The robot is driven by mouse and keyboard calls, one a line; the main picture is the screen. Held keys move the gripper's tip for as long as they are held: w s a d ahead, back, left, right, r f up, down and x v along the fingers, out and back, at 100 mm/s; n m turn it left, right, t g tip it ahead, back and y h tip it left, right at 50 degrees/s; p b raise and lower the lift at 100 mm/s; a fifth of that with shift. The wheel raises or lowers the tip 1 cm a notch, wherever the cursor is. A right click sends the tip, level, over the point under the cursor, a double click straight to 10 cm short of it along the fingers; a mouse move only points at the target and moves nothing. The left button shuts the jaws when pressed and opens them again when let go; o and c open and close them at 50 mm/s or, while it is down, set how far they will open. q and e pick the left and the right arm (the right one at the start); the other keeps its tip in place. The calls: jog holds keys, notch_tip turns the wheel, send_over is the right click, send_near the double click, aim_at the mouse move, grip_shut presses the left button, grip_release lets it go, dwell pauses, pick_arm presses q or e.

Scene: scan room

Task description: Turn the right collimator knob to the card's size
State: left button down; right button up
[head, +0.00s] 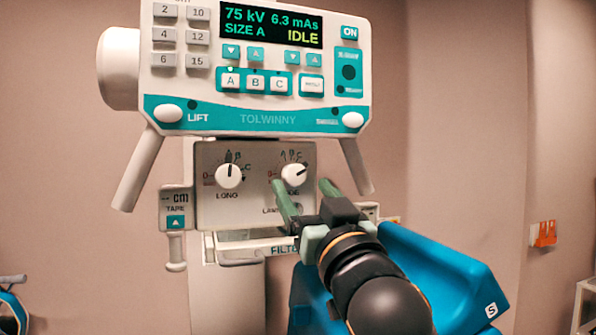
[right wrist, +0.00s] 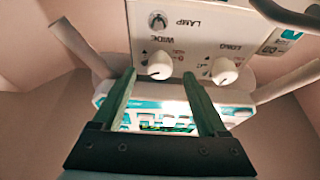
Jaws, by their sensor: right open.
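The right collimator knob (head: 294,174), marked WIDE, is a round white dial on the grey collimator panel (head: 255,211). Its dark pointer line points right and slightly up; its scale carries A, B and C at the top, partly too small to read. My right gripper (head: 301,184) is open in front of the panel, its green fingers below and to either side of the knob. In the right wrist view, which is upside down, the WIDE knob (right wrist: 160,66) shows beyond and between the open fingertips (right wrist: 159,74), apart from them. No size card is recognisable. My left gripper is not in view.
The LONG knob (head: 228,176) is left of the WIDE knob, pointer up. The console (head: 255,118) above reads SIZE A and IDLE. Two handles (head: 139,168) slant down from it. A tape unit (head: 177,208) hangs at the panel's left. The lamp control is partly hidden by my finger.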

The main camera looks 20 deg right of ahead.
aim_at(296, 179)
jog(key=shift+p+x, duration=0.4)
jog(key=shift+x, duration=1.35)
grip_shut()
